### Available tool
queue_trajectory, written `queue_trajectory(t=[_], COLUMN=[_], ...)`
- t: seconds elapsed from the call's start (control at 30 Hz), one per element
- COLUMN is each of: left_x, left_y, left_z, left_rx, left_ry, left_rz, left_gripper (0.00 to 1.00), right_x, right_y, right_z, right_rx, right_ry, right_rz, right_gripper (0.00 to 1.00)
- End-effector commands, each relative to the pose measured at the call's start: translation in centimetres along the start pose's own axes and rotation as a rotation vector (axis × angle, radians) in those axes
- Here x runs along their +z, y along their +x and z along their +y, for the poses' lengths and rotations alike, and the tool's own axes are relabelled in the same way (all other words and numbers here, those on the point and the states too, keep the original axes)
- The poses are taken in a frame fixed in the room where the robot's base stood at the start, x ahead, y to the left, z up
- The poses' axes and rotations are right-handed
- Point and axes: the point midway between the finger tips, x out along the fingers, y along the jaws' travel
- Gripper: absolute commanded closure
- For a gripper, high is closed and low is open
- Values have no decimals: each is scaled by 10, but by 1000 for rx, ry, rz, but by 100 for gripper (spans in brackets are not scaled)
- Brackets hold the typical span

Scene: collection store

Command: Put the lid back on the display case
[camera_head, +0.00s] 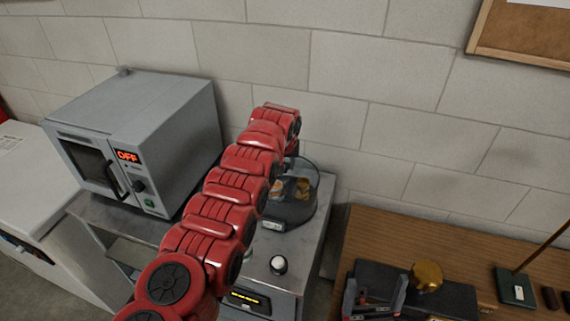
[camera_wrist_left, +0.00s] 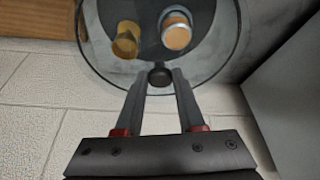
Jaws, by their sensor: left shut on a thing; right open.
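The display case has a dark round base (camera_head: 288,213) with a small label on its front, on the grey bench. Its clear domed lid (camera_head: 312,178) shows over the base; the lid's round rim is also seen in the left wrist view (camera_wrist_left: 98,72). My left gripper (camera_wrist_left: 160,76) is shut on the lid's dark knob (camera_wrist_left: 160,80). In the head view my red arm hides that gripper and part of the case. I cannot tell whether the lid touches the base. My right gripper (camera_head: 376,284) is open and empty at the lower right.
A brass piece (camera_wrist_left: 126,42) and a copper-coloured piece (camera_wrist_left: 176,32) show through the lid. A grey oven (camera_head: 150,135) stands left on the bench (camera_head: 318,215). On the wooden table (camera_head: 390,230) are a black pad (camera_head: 455,297), a gold object (camera_head: 427,274) and a green-based stand (camera_head: 514,288).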

Motion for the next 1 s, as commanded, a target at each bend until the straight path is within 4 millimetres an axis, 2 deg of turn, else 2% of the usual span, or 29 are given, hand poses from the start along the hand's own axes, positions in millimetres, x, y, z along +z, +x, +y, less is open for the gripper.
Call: queue_trajectory(t=[1.0], left_x=[2], left_y=[-1], left_z=[0], left_rx=[0], left_ry=[0], left_rz=[0], left_gripper=[100], right_x=[-3], right_y=[17], right_z=[1], right_rx=[0], right_ry=[0], right_rz=[0], right_gripper=[5])
